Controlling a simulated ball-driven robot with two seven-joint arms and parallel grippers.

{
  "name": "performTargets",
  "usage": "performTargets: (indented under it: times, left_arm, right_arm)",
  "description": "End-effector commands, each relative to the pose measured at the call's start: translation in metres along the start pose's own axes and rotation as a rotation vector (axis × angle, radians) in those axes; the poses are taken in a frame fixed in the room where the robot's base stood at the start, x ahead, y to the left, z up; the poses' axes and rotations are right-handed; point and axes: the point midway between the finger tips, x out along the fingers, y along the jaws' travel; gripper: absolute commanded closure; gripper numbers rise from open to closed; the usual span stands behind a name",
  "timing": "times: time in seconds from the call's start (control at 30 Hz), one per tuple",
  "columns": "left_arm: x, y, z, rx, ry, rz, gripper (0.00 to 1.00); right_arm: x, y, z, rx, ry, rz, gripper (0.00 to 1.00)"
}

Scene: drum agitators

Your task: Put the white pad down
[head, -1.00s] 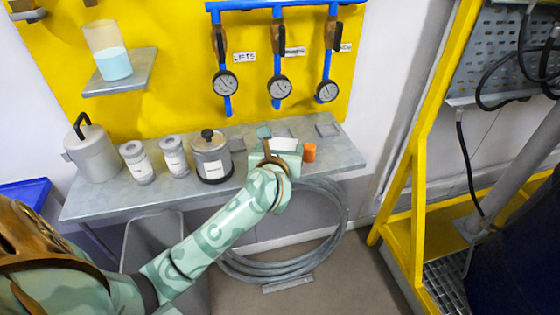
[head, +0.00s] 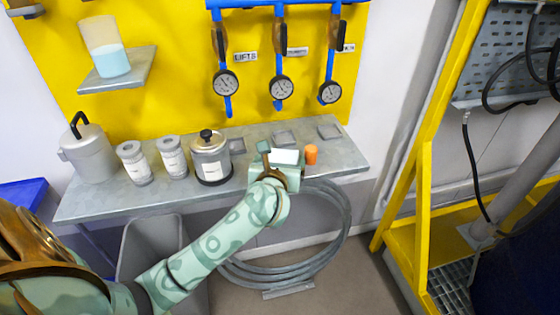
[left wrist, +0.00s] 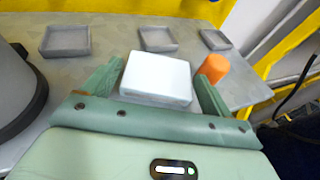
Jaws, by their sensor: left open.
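The white pad (head: 286,157) is a small white block at the right part of the grey bench. In the left wrist view the pad (left wrist: 157,78) lies flat between the two green fingers, seemingly on the bench top. My left gripper (head: 281,153) is open around the pad. The pad's underside is hidden. My right gripper is not in view.
An orange cylinder (head: 311,154) stands just right of the gripper. Shallow grey trays (head: 329,132) lie behind. A lidded pot (head: 211,160), two white-labelled jars (head: 172,158) and a grey can (head: 88,153) stand to the left. The bench's front edge is close.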

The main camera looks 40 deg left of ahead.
Motion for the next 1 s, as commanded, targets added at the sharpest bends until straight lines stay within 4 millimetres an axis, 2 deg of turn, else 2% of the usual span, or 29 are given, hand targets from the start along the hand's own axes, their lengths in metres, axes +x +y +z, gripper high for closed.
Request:
performTargets:
  times: [0.3,0.5,0.67,1.0]
  left_arm:
    - [-0.071,0.0,0.002,-0.002,0.002,-0.003,0.15]
    - [-0.106,0.0,0.001,-0.001,0.002,-0.002,0.15]
    - [-0.117,0.0,0.0,-0.001,0.002,-0.001,0.15]
    - [-0.118,0.0,-0.001,0.0,0.002,-0.001,0.15]
  right_arm:
    - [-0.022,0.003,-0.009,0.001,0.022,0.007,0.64]
    - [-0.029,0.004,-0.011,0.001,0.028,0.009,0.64]
    - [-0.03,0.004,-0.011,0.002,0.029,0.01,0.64]
    - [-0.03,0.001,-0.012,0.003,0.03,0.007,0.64]
